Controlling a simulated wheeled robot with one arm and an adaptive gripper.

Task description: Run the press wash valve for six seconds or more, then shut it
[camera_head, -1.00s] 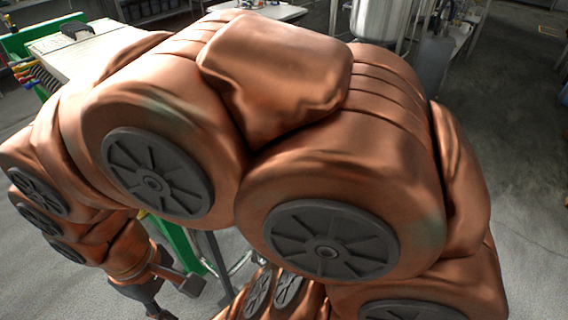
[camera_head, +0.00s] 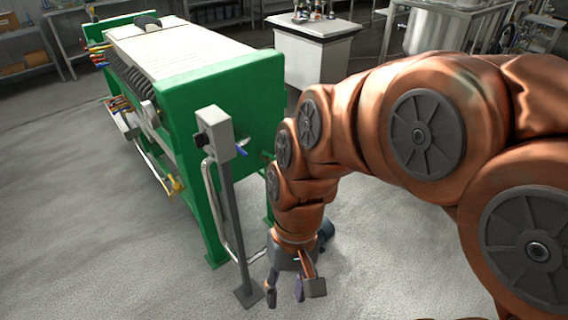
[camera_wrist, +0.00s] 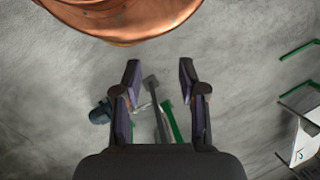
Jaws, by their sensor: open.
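The green filter press (camera_head: 222,88) stands at the left in the head view, with a pale top. A grey box (camera_head: 214,133) on a post stands at its near end. A small blue handle (camera_head: 241,150) shows beside the box. I cannot tell for sure that it is the wash valve, or how it is set. My gripper (camera_head: 293,291) is open and empty, pointing down, low and right of the post's foot, apart from the press. In the wrist view my gripper (camera_wrist: 160,70) has only floor and the post's foot (camera_wrist: 150,84) between and beyond its fingers.
A bent pipe (camera_head: 222,215) runs down beside the post. A yellow-handled fitting (camera_head: 175,186) is on the press's left side. A white cabinet (camera_head: 315,55) and a steel tank (camera_head: 437,30) stand behind. A dark blue part (camera_wrist: 100,112) shows left in the wrist view. The floor at front left is clear.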

